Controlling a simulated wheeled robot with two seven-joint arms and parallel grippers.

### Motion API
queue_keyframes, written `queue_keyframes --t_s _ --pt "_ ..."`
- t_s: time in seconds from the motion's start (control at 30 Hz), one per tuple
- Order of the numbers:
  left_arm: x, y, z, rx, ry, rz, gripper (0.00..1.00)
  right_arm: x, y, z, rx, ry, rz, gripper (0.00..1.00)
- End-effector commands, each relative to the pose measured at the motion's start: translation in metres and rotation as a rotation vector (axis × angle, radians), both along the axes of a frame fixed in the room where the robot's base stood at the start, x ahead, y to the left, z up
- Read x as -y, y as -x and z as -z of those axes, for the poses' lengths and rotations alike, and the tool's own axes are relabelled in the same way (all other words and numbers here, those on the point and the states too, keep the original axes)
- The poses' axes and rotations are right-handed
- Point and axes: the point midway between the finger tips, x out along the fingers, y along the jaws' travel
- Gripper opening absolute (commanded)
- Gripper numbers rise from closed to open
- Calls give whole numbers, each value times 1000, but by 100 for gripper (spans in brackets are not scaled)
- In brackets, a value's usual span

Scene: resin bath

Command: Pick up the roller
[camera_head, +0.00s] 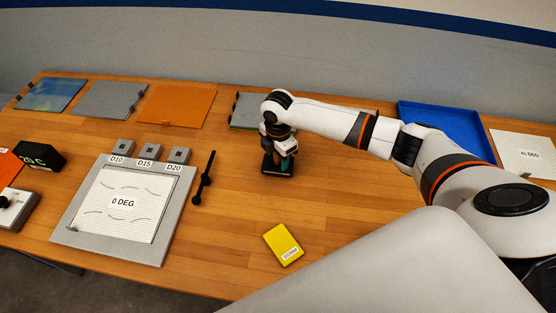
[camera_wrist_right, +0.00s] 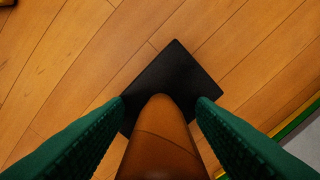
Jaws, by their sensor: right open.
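In the right wrist view a brown, round-topped upright piece (camera_wrist_right: 160,140), which looks like the roller's handle, stands between my right gripper's green fingers (camera_wrist_right: 162,99). A black square plate (camera_wrist_right: 178,72) lies below or behind it on the table. The fingers are apart, one on each side of the brown piece; I cannot tell whether they touch it. In the head view my right gripper (camera_head: 281,163) points down low over the table, and its body hides most of the brown piece. My left gripper is not in view.
A yellow box (camera_head: 284,244) lies in front of the gripper. A black rod with knobs (camera_head: 204,178) lies left, beside the grey board (camera_head: 70,237). A grey plate (camera_head: 245,111) is just behind, and a blue tray (camera_head: 440,120) is at back right. Bare wood surrounds the gripper.

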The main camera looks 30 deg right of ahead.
Motion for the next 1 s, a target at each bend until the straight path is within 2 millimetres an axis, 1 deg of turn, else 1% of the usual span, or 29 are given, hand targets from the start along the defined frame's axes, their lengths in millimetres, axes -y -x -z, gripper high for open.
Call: queue_keyframes --t_s 0.17,0.2,0.27,0.5,0.73,0.83,0.93,1.0 --pt "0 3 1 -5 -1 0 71 0 0 1 0 0 0 51" --pt "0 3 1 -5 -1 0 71 0 0 1 0 0 0 49" --pt "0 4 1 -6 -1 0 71 0 0 1 0 0 0 39" --pt "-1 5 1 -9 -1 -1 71 0 0 1 0 -1 0 0" --pt "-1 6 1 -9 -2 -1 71 0 -1 0 2 -1 0 0" --pt "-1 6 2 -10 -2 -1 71 0 -1 -4 3 -1 1 0" --pt "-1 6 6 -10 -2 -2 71 -1 -1 -16 5 -3 0 0" --pt "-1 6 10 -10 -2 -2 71 0 -2 -29 7 -1 -2 0"
